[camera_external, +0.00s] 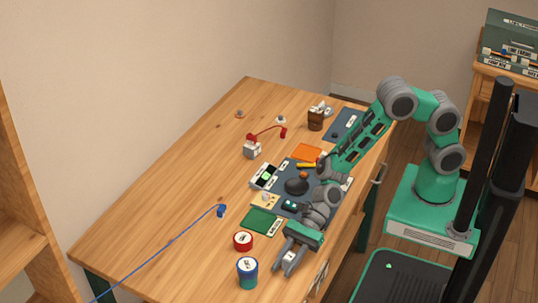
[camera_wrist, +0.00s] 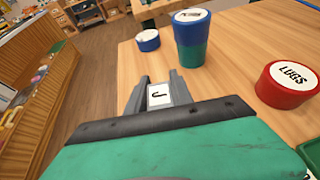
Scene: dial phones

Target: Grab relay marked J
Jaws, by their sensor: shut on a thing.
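The relay marked J is a small block with a white top label; it shows between the finger pads in the wrist view (camera_wrist: 158,95) and as a pale patch in the external view (camera_external: 291,257). My gripper (camera_external: 283,268) is shut on it, one finger on each side; it also shows in the wrist view (camera_wrist: 158,92). It is near the table's front edge, to the right of the blue-green canister (camera_external: 247,272). The relay's lower part is hidden, and I cannot tell whether it touches the table.
A red tin (camera_external: 243,241) labelled LUGS (camera_wrist: 288,85) stands near the canister. A blue tin (camera_wrist: 148,41) shows farther off in the wrist view. A green board (camera_external: 262,222), a blue mat (camera_external: 290,201) and small parts lie beneath or beside my arm. The table's left side is mostly clear.

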